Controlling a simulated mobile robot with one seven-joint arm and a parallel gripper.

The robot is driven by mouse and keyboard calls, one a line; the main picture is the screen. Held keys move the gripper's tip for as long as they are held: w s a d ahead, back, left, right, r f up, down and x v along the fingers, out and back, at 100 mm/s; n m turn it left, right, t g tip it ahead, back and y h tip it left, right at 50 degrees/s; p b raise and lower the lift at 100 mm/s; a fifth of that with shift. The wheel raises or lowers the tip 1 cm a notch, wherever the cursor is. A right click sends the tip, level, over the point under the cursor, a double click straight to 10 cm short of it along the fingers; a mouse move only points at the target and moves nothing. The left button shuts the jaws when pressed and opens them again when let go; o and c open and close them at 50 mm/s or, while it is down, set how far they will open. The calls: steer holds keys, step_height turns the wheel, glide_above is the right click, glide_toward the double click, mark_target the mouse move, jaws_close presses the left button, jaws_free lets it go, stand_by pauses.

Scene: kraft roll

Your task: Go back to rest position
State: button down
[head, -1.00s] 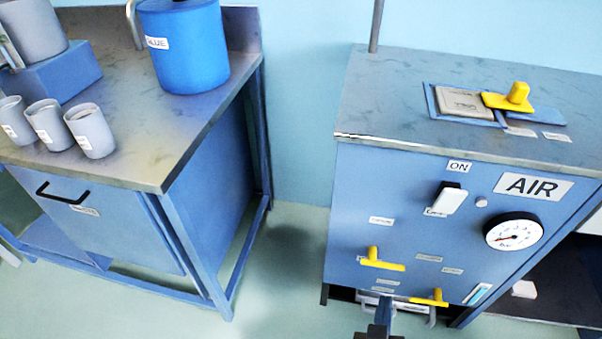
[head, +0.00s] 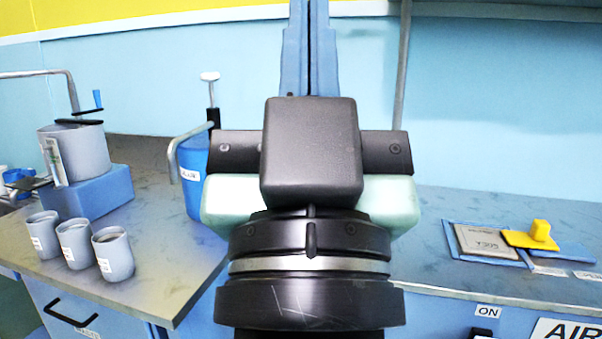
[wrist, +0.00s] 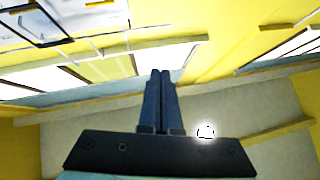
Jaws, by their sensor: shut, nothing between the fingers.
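My gripper (head: 309,15) is raised in front of the head camera, with its blue-grey fingers pointing up past the top of the picture. The fingers lie side by side with nothing between them. In the wrist view my gripper (wrist: 160,76) is also shut and empty, with the yellow and white upper part of the room behind it. My wrist hides the middle of the head view, including part of the blue container (head: 193,165).
On the left bench (head: 170,255) stand several grey cups (head: 113,255) and a grey pot (head: 80,150) on a blue block (head: 95,195). My gripper touches none of these.

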step_height(320, 180, up, 22)
steer(key=s+p, duration=0.1)
steer(key=p, duration=2)
steer(key=shift+a+r, duration=0.2)
steer(key=shift+a, duration=0.1)
steer(key=shift+s, duration=0.1)
